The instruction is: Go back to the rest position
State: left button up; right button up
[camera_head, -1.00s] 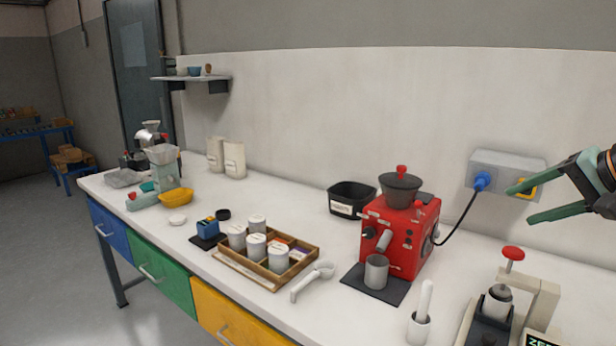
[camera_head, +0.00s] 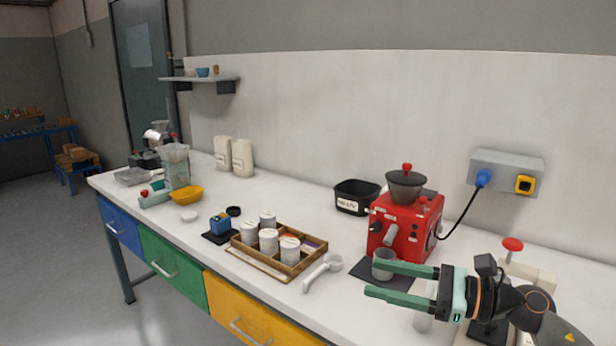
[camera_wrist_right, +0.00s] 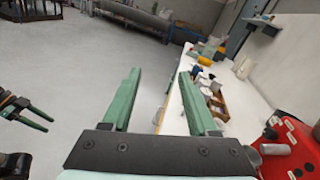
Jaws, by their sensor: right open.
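My right gripper (camera_head: 372,278) is open and empty. In the head view it hangs over the front right of the bench, pointing left, in front of the red grinder (camera_head: 405,220) and metal cup (camera_head: 384,264). Its two green fingers also show in the right wrist view (camera_wrist_right: 160,75), well apart with nothing between them. My left gripper (camera_wrist_right: 48,124) shows only at the left edge of the right wrist view, over the floor. Its two green fingers look apart and empty. The head view does not show it.
A wall socket box (camera_head: 506,172) with a blue plug and yellow switch is behind. A wooden tray (camera_head: 284,271) of white jars, a white-handled tool (camera_head: 322,270) and a black bin (camera_head: 357,196) stand on the bench. The floor left of the bench is clear.

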jog(key=s+d+f+m+t+h, duration=0.1)
jog(key=s+f+m+t+h, duration=0.15)
jog(key=f+m, duration=0.6)
jog(key=s+d+f+m+t+h+p, duration=0.1)
jog(key=f+m+t+h, duration=0.25)
jog(key=m, duration=1.05)
jog(key=s+d+f+m+t+h, duration=0.1)
jog(key=f+m+t+h, duration=0.25)
jog(key=f+m, duration=0.55)
jog(key=s+d+f+m+g+h, duration=0.1)
jog(key=s+f+m+g+h, duration=0.3)
jog(key=s+f+m, duration=1.3)
jog(key=s+m+g, duration=0.1)
jog(key=s+g, duration=0.1)
jog(key=g, duration=0.1)
jog(key=shift+s+f+p, duration=0.2)
jog(key=shift+s+p, duration=0.1)
jog(key=shift+s, duration=0.05)
